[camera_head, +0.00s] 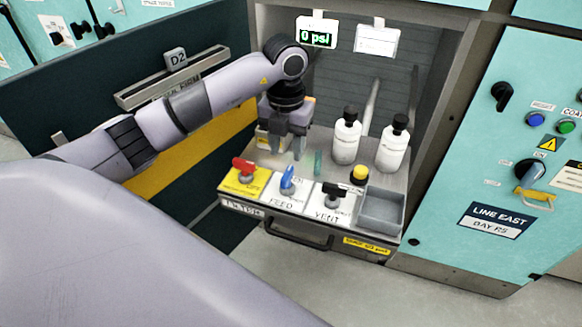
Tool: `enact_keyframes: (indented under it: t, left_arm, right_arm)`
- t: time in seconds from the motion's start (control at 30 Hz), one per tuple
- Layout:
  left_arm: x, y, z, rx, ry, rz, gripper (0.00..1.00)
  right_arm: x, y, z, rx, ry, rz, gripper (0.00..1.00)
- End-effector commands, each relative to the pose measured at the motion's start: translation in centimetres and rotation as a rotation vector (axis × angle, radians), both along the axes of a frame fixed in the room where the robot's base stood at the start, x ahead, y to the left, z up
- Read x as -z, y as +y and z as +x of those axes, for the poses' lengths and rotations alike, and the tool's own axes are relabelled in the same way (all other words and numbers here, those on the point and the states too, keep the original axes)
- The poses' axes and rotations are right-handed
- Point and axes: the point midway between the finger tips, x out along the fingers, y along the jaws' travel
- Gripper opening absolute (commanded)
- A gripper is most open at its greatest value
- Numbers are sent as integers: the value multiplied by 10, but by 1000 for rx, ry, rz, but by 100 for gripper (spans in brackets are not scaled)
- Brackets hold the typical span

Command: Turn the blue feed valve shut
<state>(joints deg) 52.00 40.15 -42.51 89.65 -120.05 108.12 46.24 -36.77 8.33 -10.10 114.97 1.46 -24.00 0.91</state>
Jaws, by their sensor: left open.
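The blue feed valve (288,181) has a blue handle on a white panel marked FEED, at the front of the module's shelf. Its handle stands up with a slight tilt, but I cannot tell its exact setting. My left gripper (289,153) comes in from the left, points down and is open just behind and above the blue handle. Nothing shows between its fingers, and I cannot tell whether they touch the handle. The display (317,33) above reads 0 psi. My right gripper is not in view.
A red valve (244,167) on yellow stands left of the blue one, a black vent valve (333,192) right. A dark open door (215,45) borders the left.

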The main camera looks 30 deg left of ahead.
Motion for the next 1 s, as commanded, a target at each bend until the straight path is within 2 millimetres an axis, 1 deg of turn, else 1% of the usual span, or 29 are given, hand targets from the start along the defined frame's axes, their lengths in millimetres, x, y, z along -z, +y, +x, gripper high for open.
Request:
enact_keyframes:
  t: [0.3,0.4,0.57,0.8,0.87,0.9,0.93,1.0]
  left_arm:
    - [47,-1,-1,2,5,-2,43]
    - [59,-1,-1,1,4,-3,43]
    - [68,-1,0,3,1,-3,43]
    - [68,-1,0,3,1,-3,43]
    - [68,-1,0,3,1,-3,23]
    - [68,-1,0,3,1,-4,10]
    - [68,-1,0,3,1,-3,0]
    - [68,-1,0,3,1,-3,0]
  right_arm:
    - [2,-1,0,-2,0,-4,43]
    - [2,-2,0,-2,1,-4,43]
    - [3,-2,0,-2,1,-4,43]
    - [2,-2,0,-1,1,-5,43]
    - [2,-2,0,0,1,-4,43]
    - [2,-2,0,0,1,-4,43]
    - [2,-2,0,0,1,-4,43]
    - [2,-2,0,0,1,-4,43]
